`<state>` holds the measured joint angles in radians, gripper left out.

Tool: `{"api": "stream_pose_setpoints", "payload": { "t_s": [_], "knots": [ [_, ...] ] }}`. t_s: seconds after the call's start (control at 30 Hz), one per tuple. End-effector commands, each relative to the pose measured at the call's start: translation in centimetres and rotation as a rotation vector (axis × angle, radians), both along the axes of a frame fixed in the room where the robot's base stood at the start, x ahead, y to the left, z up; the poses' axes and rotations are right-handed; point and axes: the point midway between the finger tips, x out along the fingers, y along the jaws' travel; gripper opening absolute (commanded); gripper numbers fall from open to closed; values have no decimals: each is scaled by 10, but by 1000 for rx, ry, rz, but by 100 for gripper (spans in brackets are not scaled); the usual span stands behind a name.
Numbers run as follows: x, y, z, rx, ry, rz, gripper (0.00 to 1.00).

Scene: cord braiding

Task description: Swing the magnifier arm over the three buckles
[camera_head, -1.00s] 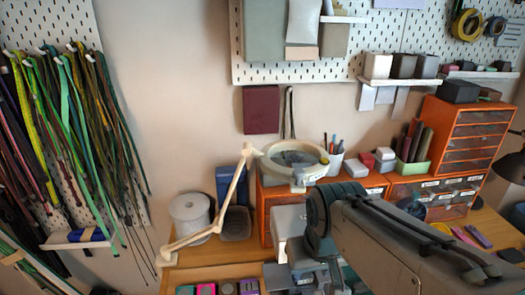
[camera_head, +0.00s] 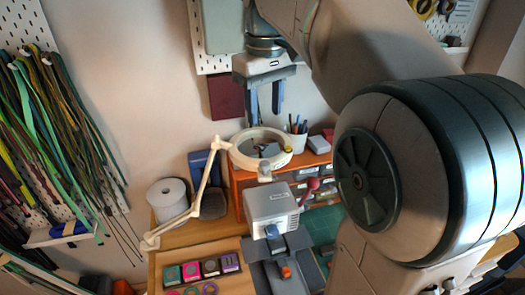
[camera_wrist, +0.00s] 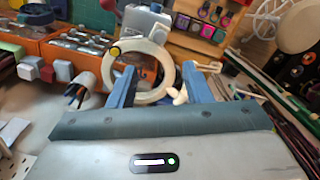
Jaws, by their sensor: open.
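The magnifier is a cream ring (camera_head: 236,157) on a jointed cream arm (camera_head: 183,216), fixed at the desk's left side. The ring lies over the orange drawer unit. My gripper (camera_head: 264,112) points down above the ring's far side, open and empty. In the wrist view, my fingers (camera_wrist: 158,76) stand apart, with the ring (camera_wrist: 143,98) seen between and beyond them; contact cannot be told. Several coloured square pieces (camera_head: 191,270) lie in a row on the front desk. Small rings (camera_head: 210,288) lie below them, cut by the picture edge. I cannot tell which are the three buckles.
A grey box-shaped device (camera_head: 270,203) stands just in front of the ring. A white spool (camera_head: 167,197) and a blue container (camera_head: 203,167) stand left of it. A pen cup (camera_head: 297,137) stands behind right. Cords (camera_head: 45,120) hang at far left.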

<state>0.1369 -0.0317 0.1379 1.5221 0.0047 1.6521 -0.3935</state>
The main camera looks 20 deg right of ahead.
Motion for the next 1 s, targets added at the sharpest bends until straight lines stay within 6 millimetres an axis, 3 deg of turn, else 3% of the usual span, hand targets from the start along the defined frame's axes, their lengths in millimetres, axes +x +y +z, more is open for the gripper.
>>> {"api": "stream_pose_setpoints", "payload": {
  "t_s": [0.6, 0.8, 1.0],
  "knots": [
    [-1, -1, -109, 0, 3, -3, 45],
    [-1, 0, -127, 0, 1, -2, 45],
    [-1, 0, -130, -1, -1, -2, 45]
  ]
}}
